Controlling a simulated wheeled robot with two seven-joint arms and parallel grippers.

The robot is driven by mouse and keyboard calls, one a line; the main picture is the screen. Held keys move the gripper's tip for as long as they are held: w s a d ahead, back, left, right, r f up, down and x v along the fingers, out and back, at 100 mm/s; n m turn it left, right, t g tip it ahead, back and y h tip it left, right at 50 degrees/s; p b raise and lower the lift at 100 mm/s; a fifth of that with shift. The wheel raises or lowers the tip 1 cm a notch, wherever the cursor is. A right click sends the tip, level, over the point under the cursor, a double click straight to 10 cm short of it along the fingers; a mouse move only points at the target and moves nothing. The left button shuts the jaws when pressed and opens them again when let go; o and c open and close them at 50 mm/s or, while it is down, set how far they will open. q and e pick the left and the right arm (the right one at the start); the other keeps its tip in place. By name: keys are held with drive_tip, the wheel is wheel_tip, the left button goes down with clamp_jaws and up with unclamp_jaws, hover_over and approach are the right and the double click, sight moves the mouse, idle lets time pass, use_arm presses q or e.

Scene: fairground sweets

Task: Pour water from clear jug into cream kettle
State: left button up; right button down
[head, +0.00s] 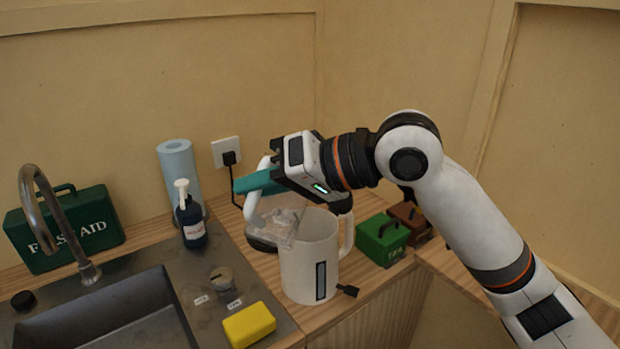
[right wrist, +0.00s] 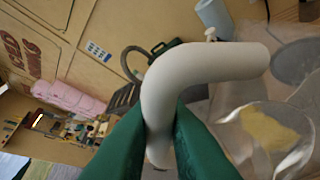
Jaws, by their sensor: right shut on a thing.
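The cream kettle (head: 305,270) stands upright on the wooden counter, its top open and its handle to the right. My right gripper (head: 252,184), with teal fingers, is shut on the jug's white handle (right wrist: 205,65), above and left of the kettle. I cannot tell whether water is flowing or how much is in either vessel. My left gripper is not in view.
A dark kettle base (head: 262,243) sits behind the kettle. A soap bottle (head: 190,222), a paper roll (head: 178,165) and a sink (head: 115,315) are left. A yellow sponge (head: 249,325) lies in front; a green tin (head: 381,240) and brown tin (head: 411,217) stand right.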

idle(0.8)
drive_tip(key=shift+s+a+f+n, duration=0.1)
drive_tip(key=shift+s+f+n, duration=0.25)
drive_tip(key=shift+f, duration=0.25)
drive_tip(key=s+a+f+n+t+h+b, duration=0.2)
drive_tip(key=s+a+f+n+t+b, duration=0.1)
drive_tip(key=f, duration=0.7)
drive_tip(key=shift+s+n+t+b, duration=0.8)
drive_tip(key=shift+s+n+b, duration=0.35)
drive_tip(key=shift+s+b, duration=0.55)
drive_tip(key=shift+w+d, duration=0.1)
drive_tip(key=shift+w, duration=0.15)
